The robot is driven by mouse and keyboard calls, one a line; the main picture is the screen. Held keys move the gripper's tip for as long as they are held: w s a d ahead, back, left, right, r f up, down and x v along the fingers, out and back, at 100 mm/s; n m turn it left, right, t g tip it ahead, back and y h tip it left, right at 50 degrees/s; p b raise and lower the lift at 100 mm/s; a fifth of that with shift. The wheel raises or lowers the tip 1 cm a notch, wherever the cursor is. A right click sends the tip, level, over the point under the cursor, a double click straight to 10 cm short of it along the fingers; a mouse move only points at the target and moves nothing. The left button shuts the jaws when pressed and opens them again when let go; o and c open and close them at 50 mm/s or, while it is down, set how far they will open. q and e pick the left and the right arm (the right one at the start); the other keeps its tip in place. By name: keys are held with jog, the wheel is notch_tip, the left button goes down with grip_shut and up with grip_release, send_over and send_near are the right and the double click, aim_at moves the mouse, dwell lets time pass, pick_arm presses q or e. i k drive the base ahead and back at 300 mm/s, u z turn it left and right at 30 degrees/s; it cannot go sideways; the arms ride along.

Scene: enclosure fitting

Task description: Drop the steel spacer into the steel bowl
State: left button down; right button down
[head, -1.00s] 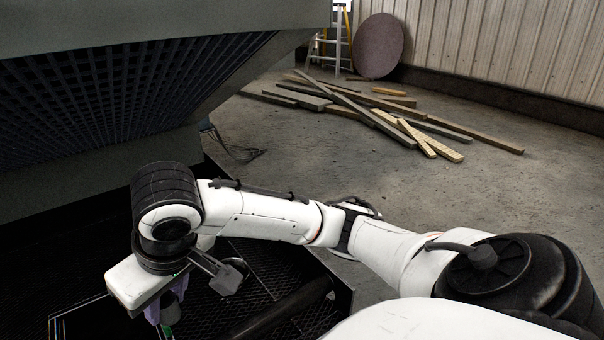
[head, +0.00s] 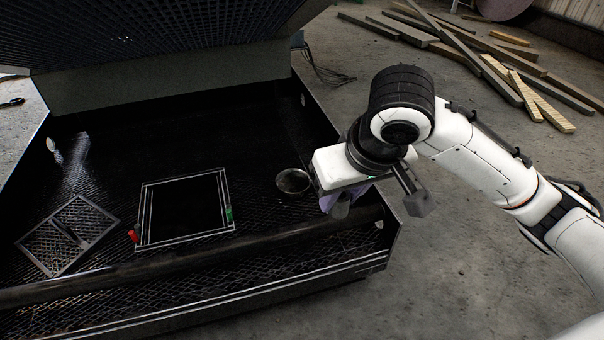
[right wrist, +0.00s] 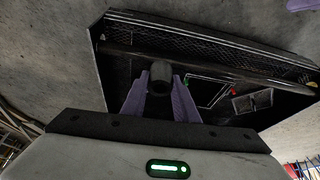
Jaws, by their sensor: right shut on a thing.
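The steel bowl (head: 293,182) is a small, round, dark metal dish on the mesh floor of the black enclosure, near its right side in the head view. My right gripper (head: 343,200) is just right of the bowl in the head view, above the enclosure's front right part. Its purple fingers are shut on the steel spacer (right wrist: 161,72), a dark grey cylinder between the fingertips in the right wrist view. The spacer's grey lower end (head: 340,210) shows below the fingers in the head view. I cannot make out the bowl in the right wrist view. My left gripper is not in view.
A dark bar (head: 180,264) runs along the enclosure's front. A white-outlined square opening (head: 185,208) lies left of the bowl, with red (head: 134,235) and green (head: 229,214) parts beside it. A handled mesh panel (head: 66,236) lies further left.

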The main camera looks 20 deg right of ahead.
aim_at(297, 187)
jog(key=z, duration=0.35)
jog(key=i, duration=0.35)
jog(key=z, duration=2.2)
jog(key=i, duration=1.5)
jog(key=u, duration=4.1)
